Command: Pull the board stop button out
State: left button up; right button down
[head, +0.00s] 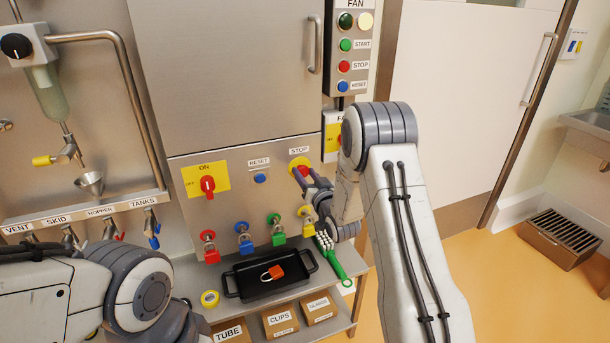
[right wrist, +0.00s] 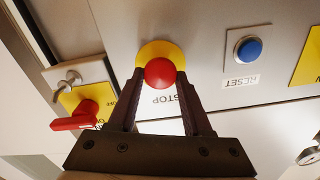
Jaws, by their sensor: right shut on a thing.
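The board stop button is a red round knob on a yellow round plate under the STOP label (head: 299,151). In the right wrist view the red button (right wrist: 160,72) sits between my right fingertips, in front of its yellow plate (right wrist: 152,50). My right gripper (head: 304,174) reaches the button from the lower right in the head view and is shut on it. The gripper hides part of the button there. My left arm shows at the lower left, but its fingers are not in view.
Left of STOP are a blue RESET button (head: 260,179) and a red ON/OFF switch (head: 208,185). Below hang several coloured padlocks. A black tray (head: 245,290) holding a red padlock and a green brush (head: 329,257) are on the shelf. The FAN box (head: 350,55) is above right.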

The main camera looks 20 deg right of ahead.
jog(key=shift+s, duration=0.1)
jog(key=shift+s+a+b, duration=0.1)
jog(key=shift+s+b, duration=0.5)
jog(key=shift+s, duration=0.2)
jog(key=shift+d, duration=0.3)
jog(key=shift+c, duration=1.5)
grip_release()
jog(key=shift+a, duration=0.1)
pick_arm(q)
jog(key=shift+s+f, duration=0.4)
jog(key=shift+f, duration=0.1)
pick_arm(e)
jog(key=shift+a, duration=0.1)
pick_arm(q)
jog(key=shift+f+b, duration=0.6)
jog(key=shift+f, duration=0.1)
pick_arm(e)
jog(key=s, duration=1)
jog(key=shift+s+d, duration=0.2)
jog(key=shift+s, duration=0.05)
